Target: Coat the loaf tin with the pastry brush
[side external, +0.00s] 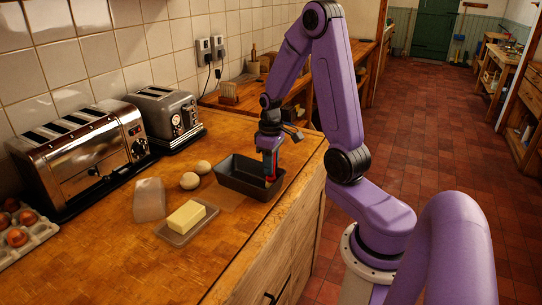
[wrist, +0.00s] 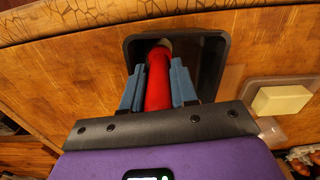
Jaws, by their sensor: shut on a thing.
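The dark loaf tin (side external: 236,180) stands on the wooden counter near its right edge. In the wrist view the tin (wrist: 213,70) lies just beyond my fingers, its right part empty. My gripper (side external: 270,168) is over the right end of the tin, pointing down. In the wrist view its blue-grey fingers (wrist: 158,88) are shut on the red handle of the pastry brush (wrist: 158,80). The brush's pale tip reaches down inside the tin; whether it touches the bottom I cannot tell. A little red of the brush (side external: 271,180) shows in the side view.
A butter block (side external: 186,215) sits on a dish (side external: 174,238) in front of the tin. Two round pale things (side external: 190,180) and a translucent box (side external: 149,200) are left of it. Two toasters (side external: 88,155) line the wall. An egg tray (side external: 28,243) is far left. The front counter is clear.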

